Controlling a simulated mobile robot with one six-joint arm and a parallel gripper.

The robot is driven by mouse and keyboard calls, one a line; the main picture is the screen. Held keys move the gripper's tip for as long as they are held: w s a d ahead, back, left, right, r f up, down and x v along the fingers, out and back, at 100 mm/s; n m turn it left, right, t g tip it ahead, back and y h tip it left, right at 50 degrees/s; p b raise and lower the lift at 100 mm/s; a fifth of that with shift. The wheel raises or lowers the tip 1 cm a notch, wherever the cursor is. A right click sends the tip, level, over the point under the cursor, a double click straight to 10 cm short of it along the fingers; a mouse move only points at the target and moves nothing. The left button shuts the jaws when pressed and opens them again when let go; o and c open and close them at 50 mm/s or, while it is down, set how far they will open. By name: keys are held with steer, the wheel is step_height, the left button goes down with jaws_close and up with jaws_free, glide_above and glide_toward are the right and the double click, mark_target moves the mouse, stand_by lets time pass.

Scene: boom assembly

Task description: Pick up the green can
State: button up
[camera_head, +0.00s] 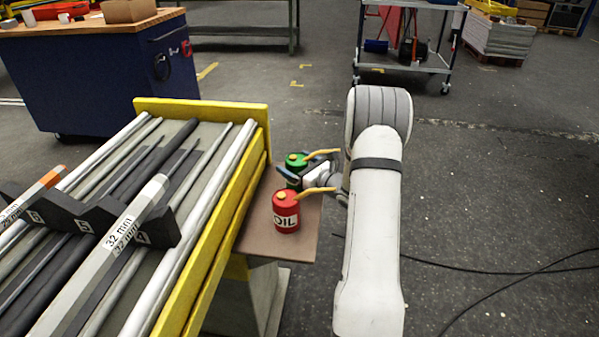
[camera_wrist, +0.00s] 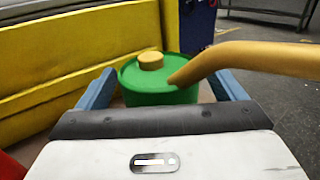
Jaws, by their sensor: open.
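The green can (camera_head: 295,163) stands on a small brown side table (camera_head: 300,241), behind the red can. It has a yellow cap and a yellow-orange spout pointing right. In the wrist view the green can (camera_wrist: 160,82) sits between the two blue fingers of my gripper (camera_wrist: 160,90), one finger on each side. My gripper (camera_head: 301,168) is open around the can; whether the fingers touch it I cannot tell. The can's lower part is hidden behind my gripper body.
A red can (camera_head: 286,212) marked OIL stands just in front of my gripper, its spout pointing right. A yellow-edged rack (camera_head: 235,230) with metal bars borders the side table on the left. A blue workbench (camera_head: 120,80) and a grey cart (camera_head: 405,62) stand farther back. Open floor lies right.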

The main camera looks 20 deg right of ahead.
steer(key=c, duration=1.2)
